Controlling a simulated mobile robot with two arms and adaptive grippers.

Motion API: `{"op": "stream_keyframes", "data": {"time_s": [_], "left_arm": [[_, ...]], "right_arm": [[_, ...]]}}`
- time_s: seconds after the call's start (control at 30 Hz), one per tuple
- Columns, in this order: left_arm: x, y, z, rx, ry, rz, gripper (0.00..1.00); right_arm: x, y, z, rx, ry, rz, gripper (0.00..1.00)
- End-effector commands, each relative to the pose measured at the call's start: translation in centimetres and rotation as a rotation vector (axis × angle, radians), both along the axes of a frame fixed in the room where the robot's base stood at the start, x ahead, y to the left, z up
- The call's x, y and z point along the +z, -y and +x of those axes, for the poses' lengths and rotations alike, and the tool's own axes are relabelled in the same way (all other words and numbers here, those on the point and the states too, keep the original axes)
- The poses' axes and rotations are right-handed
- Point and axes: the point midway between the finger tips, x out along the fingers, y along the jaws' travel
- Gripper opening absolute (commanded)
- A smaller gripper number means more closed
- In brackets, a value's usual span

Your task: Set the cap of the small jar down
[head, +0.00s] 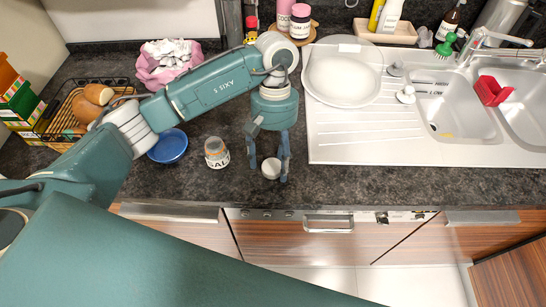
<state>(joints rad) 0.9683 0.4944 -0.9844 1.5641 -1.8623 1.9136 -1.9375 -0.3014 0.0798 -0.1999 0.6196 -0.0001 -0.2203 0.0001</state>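The small jar (217,156) stands upright on the dark counter, with a pale label and an orange-brown top area. A small round white cap (271,169) is to its right, near the counter's front part, and appears to rest on the counter. My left gripper (269,172) points down over the cap, one finger on each side. The fingers are spread wider than the cap, with a visible gap on the left; the right finger is close to it. Whether that finger touches the cap is hard to tell. My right gripper is out of view.
A blue bowl (168,147) sits left of the jar. A wire basket with bread (73,117) and a pink bag (165,66) are farther left. The sink drainer (365,150), holding a plate (342,80), lies to the right. Counter between jar and cap is clear.

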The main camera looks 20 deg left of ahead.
Motion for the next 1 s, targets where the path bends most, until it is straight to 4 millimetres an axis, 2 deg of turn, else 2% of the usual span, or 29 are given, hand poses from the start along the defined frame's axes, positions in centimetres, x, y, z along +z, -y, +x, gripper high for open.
{"op": "stream_keyframes", "data": {"time_s": [0.03, 0.27, 0.47, 0.5, 0.7, 0.83, 1.0], "left_arm": [[-0.5, -0.2, -0.5, -0.004, -0.015, 0.007, 0.59], [-0.1, -0.2, -0.5, -0.004, -0.016, 0.008, 0.59], [1.6, -0.2, -0.4, -0.004, -0.015, 0.007, 0.59], [1.6, -0.2, -0.1, -0.003, -0.008, 0.006, 0.59], [5.8, -0.5, 1.3, -0.002, 0.0, 0.005, 0.59], [8.6, -0.7, 2.0, -0.001, 0.002, 0.005, 0.59], [11.2, -0.8, 2.6, -0.001, -0.001, 0.005, 0.59]], "right_arm": [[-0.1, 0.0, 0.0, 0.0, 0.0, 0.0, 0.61], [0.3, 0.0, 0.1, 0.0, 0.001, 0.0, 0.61], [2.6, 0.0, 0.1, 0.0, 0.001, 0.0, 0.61], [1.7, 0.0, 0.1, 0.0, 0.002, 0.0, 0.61], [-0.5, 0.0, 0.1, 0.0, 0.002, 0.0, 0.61], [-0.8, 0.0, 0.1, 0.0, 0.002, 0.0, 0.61], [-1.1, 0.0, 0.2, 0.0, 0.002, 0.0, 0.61]]}}
